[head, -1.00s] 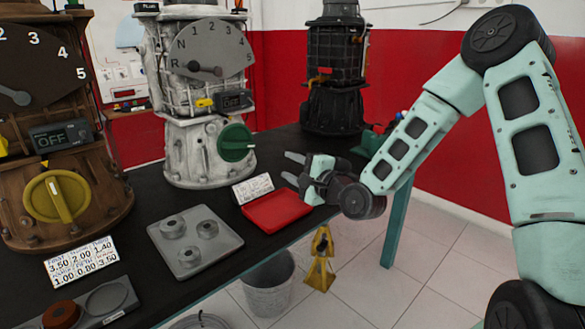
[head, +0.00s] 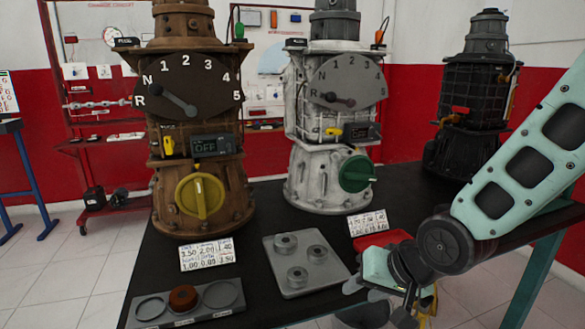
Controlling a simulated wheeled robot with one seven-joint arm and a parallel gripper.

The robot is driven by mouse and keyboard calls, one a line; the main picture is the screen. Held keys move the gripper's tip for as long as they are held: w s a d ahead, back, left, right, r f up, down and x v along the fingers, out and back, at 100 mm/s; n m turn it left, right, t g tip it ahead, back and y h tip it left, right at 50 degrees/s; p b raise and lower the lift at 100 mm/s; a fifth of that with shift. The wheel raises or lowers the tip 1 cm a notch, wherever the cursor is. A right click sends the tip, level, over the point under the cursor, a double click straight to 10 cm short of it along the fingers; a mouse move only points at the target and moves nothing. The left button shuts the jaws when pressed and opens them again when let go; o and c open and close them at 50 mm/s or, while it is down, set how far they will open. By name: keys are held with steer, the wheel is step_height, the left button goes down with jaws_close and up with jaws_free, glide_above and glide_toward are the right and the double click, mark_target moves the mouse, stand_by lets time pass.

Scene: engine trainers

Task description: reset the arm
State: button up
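My gripper (head: 364,289) is at the lower right of the head view, at the front edge of the black table (head: 262,215). Its two grey fingers point down and to the left and look apart, with nothing seen between them. Its pale green body covers part of the red tray (head: 372,240). My pale green arm comes in from the right edge and bends at a dark joint just above the gripper.
A brown engine trainer (head: 198,120), a white one (head: 330,120) and a black one (head: 470,95) stand along the table. A grey plate with round weights (head: 305,280) lies left of my gripper. A holder (head: 185,303) with a brown disc is at front left. A bucket (head: 362,316) is below.

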steer(key=s+r+n+g+h, duration=0.2)
steer(key=s+n+g, duration=0.15)
steer(key=s, duration=0.65)
steer(key=s+r+n+g+h, duration=0.1)
steer(key=s+r+n+g, duration=0.1)
steer(key=s+n, duration=0.5)
step_height(320, 180, up, 13)
steer(key=s+d+m+p, duration=0.1)
steer(key=s+m+p, duration=0.1)
steer(key=p, duration=1.1)
steer(key=shift+s+h, duration=0.3)
steer(key=shift+s, duration=0.15)
steer(key=shift+o, duration=0.3)
